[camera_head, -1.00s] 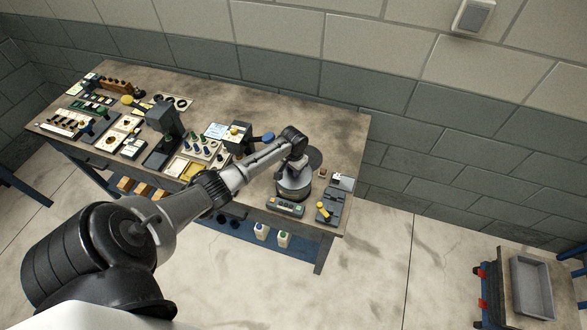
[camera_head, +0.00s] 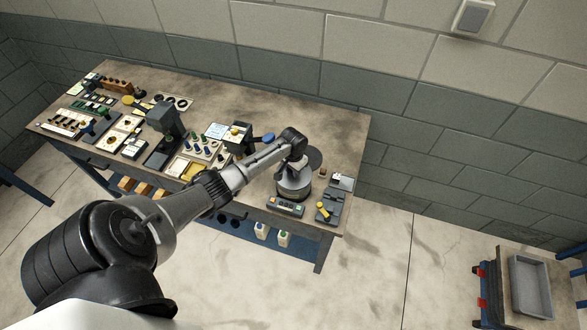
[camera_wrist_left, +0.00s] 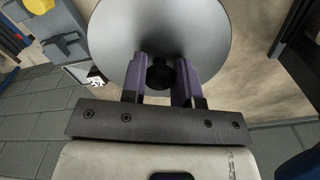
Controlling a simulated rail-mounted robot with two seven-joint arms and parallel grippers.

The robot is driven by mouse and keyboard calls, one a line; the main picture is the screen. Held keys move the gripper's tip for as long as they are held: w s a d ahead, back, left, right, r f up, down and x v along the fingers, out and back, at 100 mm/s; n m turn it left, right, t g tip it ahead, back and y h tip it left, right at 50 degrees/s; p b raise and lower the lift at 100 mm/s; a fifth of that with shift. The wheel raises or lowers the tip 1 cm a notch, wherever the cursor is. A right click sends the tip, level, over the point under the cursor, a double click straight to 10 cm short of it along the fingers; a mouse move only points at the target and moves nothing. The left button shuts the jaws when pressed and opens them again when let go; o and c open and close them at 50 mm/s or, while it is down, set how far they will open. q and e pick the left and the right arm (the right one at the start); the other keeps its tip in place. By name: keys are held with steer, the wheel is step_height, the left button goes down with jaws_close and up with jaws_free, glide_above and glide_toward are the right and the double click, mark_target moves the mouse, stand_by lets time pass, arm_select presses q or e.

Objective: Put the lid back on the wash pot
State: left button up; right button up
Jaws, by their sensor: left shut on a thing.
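The lid (camera_wrist_left: 160,28) is a wide grey metal disc with a black knob (camera_wrist_left: 160,75) at its middle. My left gripper (camera_wrist_left: 161,82) is shut on this knob, with one purple finger on each side. In the head view my left gripper (camera_head: 297,163) points down over the grey round wash pot (camera_head: 293,188) near the right end of the bench. The lid hides the pot in the wrist view. I cannot tell whether the lid touches the pot's rim. My right gripper is not in view.
A dark round disc (camera_head: 314,157) lies just behind the pot. A control box (camera_head: 286,207) and a grey device with a yellow knob (camera_head: 325,211) stand in front. Crowded trays and tools fill the bench's left side. The bench's back right (camera_head: 320,120) is clear.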

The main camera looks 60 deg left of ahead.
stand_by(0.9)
arm_select(q)
steer(key=shift+f+p, duration=0.15)
steer(key=shift+p, duration=0.25)
stand_by(0.5)
stand_by(0.9)
steer(key=o, duration=1.5)
steer(key=shift+o, duration=0.2)
steer(key=shift+p, duration=0.35)
